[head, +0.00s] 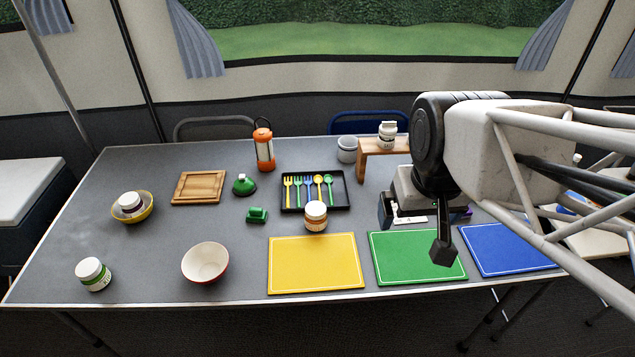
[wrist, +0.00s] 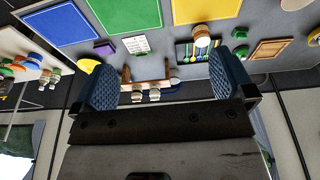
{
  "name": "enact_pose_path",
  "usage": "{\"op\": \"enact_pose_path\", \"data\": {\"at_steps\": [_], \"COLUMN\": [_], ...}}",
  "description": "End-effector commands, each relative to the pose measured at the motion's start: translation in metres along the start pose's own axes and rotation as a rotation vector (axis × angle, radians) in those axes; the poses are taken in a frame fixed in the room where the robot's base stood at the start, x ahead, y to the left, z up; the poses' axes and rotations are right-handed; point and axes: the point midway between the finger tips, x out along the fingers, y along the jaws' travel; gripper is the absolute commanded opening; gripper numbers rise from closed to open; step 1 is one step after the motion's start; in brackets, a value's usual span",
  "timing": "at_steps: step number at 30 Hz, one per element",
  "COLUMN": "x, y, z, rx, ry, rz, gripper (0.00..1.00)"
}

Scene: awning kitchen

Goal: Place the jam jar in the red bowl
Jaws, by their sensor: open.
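The red bowl (head: 205,262), white inside and empty, stands near the front edge of the table, left of the yellow mat. Several white-lidded jars are in view, and I cannot read which is jam. One with an orange-brown label (head: 316,216) stands behind the yellow mat; it also shows in the wrist view (wrist: 201,38). One with a green label (head: 93,274) is at the front left. One with a dark label (head: 130,202) sits in a yellow bowl. My gripper (head: 443,252) is open and empty above the green mat; its blue pads show apart in the wrist view (wrist: 168,82).
A wooden riser (head: 371,147) carries jars (head: 387,135); a grey mug (head: 347,149) is beside it. A black cutlery tray (head: 337,205), orange lantern (head: 264,147) and wooden board (head: 199,187) stand farther back. The yellow mat (head: 315,264) is bare. Grey table around the red bowl is clear.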

Motion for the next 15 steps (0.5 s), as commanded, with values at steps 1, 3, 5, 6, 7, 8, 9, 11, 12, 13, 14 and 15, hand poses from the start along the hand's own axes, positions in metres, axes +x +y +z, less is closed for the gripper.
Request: {"op": "enact_pose_path", "data": {"at_steps": [1, 3, 5, 6, 7, 8, 9, 11, 12, 13, 14, 15], "x": [0.004, 0.008, 0.013, 0.017, 0.02, 0.023, 0.028, 0.036, 0.041, 0.045, 0.05, 0.055], "y": [-0.001, -0.004, -0.006, -0.007, -0.009, -0.01, -0.012, -0.015, -0.018, -0.019, -0.021, -0.024], "z": [-0.007, -0.018, -0.029, -0.036, -0.043, -0.049, -0.057, -0.069, -0.078, -0.084, -0.089, -0.098], "rx": [-0.013, -0.035, -0.058, -0.073, -0.085, -0.099, -0.116, -0.143, -0.16, -0.174, -0.187, -0.204], "ry": [-0.008, -0.014, -0.02, -0.025, -0.03, -0.033, -0.038, -0.045, -0.05, -0.054, -0.059, -0.062], "rz": [-0.001, -0.003, -0.005, -0.006, -0.008, -0.009, -0.01, -0.013, -0.015, -0.016, -0.017, -0.019], "gripper": [1.0, 1.0, 1.0, 1.0, 1.0, 1.0, 1.0, 1.0, 1.0, 1.0, 1.0, 1.0]}}
